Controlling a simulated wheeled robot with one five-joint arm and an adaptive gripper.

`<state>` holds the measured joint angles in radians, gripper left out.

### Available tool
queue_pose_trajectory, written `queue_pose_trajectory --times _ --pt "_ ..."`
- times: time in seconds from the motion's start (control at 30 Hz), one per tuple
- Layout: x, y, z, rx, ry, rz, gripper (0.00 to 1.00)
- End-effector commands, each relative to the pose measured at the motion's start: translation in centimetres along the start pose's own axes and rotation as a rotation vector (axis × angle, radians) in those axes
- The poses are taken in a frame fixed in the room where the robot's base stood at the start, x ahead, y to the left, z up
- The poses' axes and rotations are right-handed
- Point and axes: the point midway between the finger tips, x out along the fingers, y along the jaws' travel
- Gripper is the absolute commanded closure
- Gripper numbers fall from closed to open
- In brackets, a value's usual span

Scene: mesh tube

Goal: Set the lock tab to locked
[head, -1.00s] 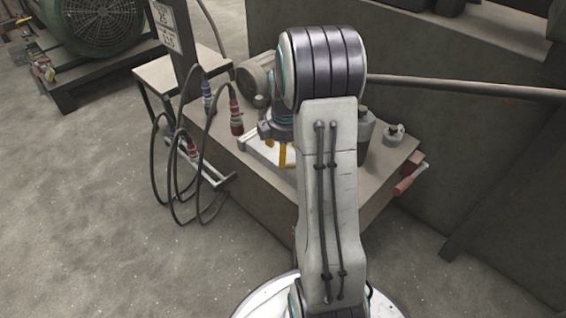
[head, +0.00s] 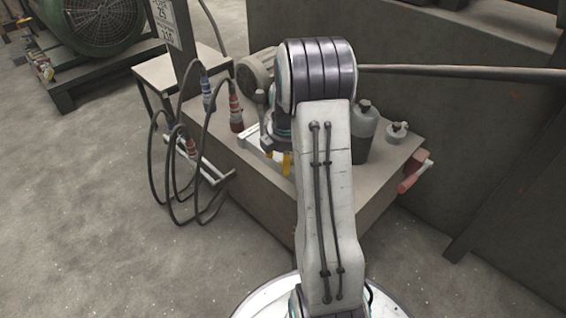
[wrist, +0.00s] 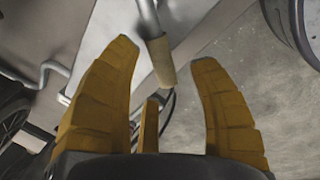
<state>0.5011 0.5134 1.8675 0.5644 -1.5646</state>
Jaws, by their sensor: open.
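My gripper (wrist: 165,95) is open, its two yellow fingers spread apart in the wrist view. A slim yellow upright piece (wrist: 149,125) shows between them, nearer the left finger; I cannot tell whether it is the lock tab or part of my gripper. Beyond the fingertips is a metal rod with a tan grip (wrist: 162,60), apparently not held. In the head view my gripper (head: 287,163) hangs over the top of a grey-brown cabinet (head: 385,172), largely hidden behind my arm. I cannot pick out the lock tab for certain in either view.
A grey canister (head: 363,135) and a small capped fitting (head: 397,131) stand on the cabinet. A red-gripped handle (head: 412,178) sticks out at its right. Cables with red and blue plugs (head: 236,105) hang at left. A long bar (head: 460,72) crosses behind.

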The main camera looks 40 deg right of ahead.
Motion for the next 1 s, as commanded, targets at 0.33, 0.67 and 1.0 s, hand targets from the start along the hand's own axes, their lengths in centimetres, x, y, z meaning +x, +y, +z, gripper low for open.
queue_pose_trajectory --times 0.33,0.67,1.0 --pt "0.54 0.03 0.00 0.000 0.000 0.001 0.45" --pt "0.53 0.01 0.00 0.000 0.000 0.000 0.71" --pt "0.56 -0.04 0.00 0.001 0.000 -0.001 1.00"
